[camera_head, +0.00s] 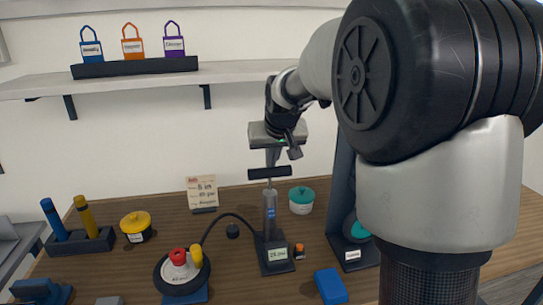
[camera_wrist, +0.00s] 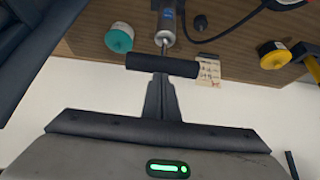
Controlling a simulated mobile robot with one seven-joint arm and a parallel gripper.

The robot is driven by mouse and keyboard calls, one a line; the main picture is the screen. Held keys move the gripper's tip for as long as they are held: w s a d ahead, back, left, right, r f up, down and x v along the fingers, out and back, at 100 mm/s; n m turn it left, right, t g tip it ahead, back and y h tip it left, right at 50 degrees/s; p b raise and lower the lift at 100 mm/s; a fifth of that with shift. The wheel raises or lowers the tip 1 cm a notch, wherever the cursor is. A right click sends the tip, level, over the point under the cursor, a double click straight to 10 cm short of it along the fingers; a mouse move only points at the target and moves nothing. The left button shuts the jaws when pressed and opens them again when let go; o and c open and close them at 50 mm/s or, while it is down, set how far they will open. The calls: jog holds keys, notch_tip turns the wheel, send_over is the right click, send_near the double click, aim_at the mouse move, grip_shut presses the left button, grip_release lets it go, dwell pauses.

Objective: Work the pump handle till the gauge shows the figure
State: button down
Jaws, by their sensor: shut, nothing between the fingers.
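The pump (camera_head: 270,215) stands upright on the bench, with a grey barrel, a dark base and a black crossbar handle (camera_head: 270,172) raised on its thin rod. A white readout plate (camera_head: 277,254) on the base serves as the gauge; its figure is too small to read surely. A card (camera_head: 201,190) behind carries writing, also too small to read surely. My gripper (camera_head: 273,162) is shut and empty just above the handle's middle. In the wrist view, the closed fingers (camera_wrist: 161,80) end at the handle (camera_wrist: 162,65); I cannot tell whether they touch.
A black hose (camera_head: 228,216) runs from the pump to a wheel (camera_head: 181,272) with red and yellow parts. A teal-lidded pot (camera_head: 302,200), a yellow-lidded pot (camera_head: 136,226) and a blue block (camera_head: 331,286) stand nearby. A shelf (camera_head: 240,72) with small bags crosses the wall above.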

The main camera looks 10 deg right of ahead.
aim_at(272, 176)
jog(key=f+b, duration=0.1)
jog(key=f, duration=0.4)
jog(key=shift+s+b, duration=0.2)
jog(key=shift+b, duration=0.2)
jog(key=r+p, duration=0.1)
jog(key=r, duration=0.1)
jog(key=r+p, duration=0.1)
jog(key=r, duration=0.1)
jog(key=w+r+p, duration=0.1)
jog(key=p, duration=0.1)
jog(key=shift+r, duration=0.4)
jog(key=v, duration=0.9)
jog(key=shift+s+b, duration=0.25)
jog(key=shift+b, duration=0.2)
jog(key=shift+f, duration=0.15)
